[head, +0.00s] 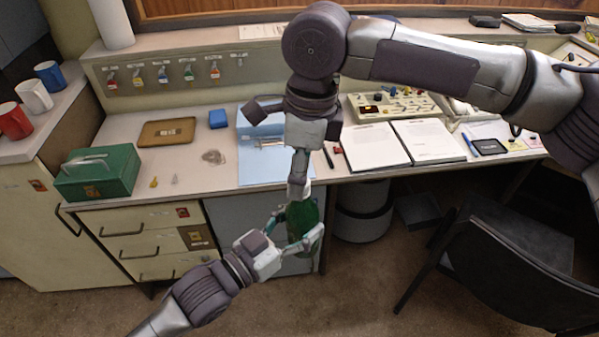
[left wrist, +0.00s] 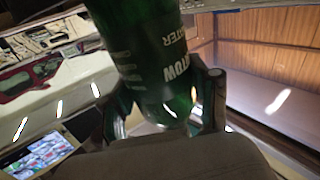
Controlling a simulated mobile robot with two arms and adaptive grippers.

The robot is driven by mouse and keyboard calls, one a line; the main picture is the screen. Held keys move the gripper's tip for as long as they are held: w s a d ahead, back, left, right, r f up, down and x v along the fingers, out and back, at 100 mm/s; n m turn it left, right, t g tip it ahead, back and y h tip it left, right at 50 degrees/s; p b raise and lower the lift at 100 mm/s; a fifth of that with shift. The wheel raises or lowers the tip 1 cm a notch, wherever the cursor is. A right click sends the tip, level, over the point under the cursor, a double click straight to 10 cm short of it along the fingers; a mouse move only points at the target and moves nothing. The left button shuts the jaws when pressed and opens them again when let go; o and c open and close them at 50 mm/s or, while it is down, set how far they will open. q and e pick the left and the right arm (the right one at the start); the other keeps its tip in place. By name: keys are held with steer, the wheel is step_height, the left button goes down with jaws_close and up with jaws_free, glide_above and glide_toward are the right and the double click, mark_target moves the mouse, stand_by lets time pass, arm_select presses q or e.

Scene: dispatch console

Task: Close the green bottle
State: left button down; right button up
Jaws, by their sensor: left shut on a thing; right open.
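The green bottle (head: 303,218) is held in the air in front of the desk's edge, roughly upright in the head view. My left gripper (head: 298,238) is shut on its body from the lower left. In the left wrist view the bottle (left wrist: 150,55) stands between the two fingers (left wrist: 163,100), with pale lettering on it. My right gripper (head: 299,186) points down from above, right at the bottle's top. It is open, but its fingers hide the mouth. I cannot tell whether a cap is there or whether the fingers touch the bottle.
The desk (head: 215,180) behind holds a green box (head: 97,172), a brown tray (head: 167,132), a blue sheet and an open binder (head: 375,146). Cups stand on the left cabinet. A dark chair (head: 510,240) is at the right. A grey bin (head: 362,212) stands below the desk.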

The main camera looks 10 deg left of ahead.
steer(key=shift+a+r, duration=0.1)
steer(key=shift+r, duration=1.85)
steer(key=shift+c, duration=0.4)
